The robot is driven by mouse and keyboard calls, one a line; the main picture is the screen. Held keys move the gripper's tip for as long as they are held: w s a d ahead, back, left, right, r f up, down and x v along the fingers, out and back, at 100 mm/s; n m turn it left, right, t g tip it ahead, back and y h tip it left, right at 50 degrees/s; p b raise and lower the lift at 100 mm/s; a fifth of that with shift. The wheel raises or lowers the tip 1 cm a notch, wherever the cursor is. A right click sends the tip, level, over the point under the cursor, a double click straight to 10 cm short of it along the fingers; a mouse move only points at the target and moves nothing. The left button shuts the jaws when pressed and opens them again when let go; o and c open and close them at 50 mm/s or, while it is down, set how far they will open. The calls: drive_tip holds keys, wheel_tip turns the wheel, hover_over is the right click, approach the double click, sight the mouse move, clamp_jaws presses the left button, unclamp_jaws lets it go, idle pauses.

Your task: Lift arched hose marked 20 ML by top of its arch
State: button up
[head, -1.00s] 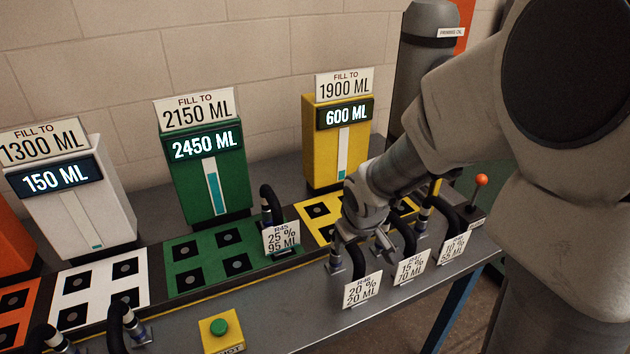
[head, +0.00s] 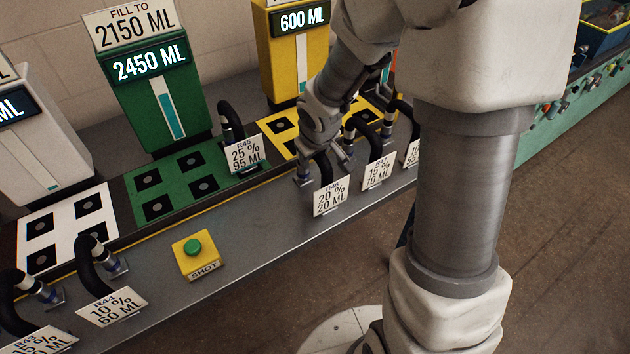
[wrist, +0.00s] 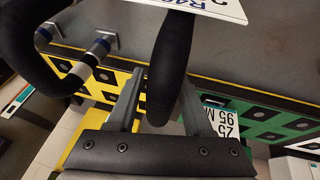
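The arched hose marked 20 ML (head: 325,168) is black and stands on the grey bench behind its white card (head: 331,198). In the wrist view the hose (wrist: 172,65) runs between my two fingers, with its card (wrist: 205,6) at the top edge. My gripper (head: 322,150) is over the arch in the head view. In the wrist view my gripper (wrist: 160,100) has its fingers apart, one on each side of the hose. A narrow gap shows on the left; contact on the right I cannot tell. My wrist hides part of the arch in the head view.
The 70 ML hose (head: 374,140) stands close on the right, and also shows at left in the wrist view (wrist: 25,50). The 95 ML hose (head: 231,121) stands to the left on green. A yellow box with a green button (head: 195,255) is on the front bench.

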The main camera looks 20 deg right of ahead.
clamp_jaws()
idle(1.1)
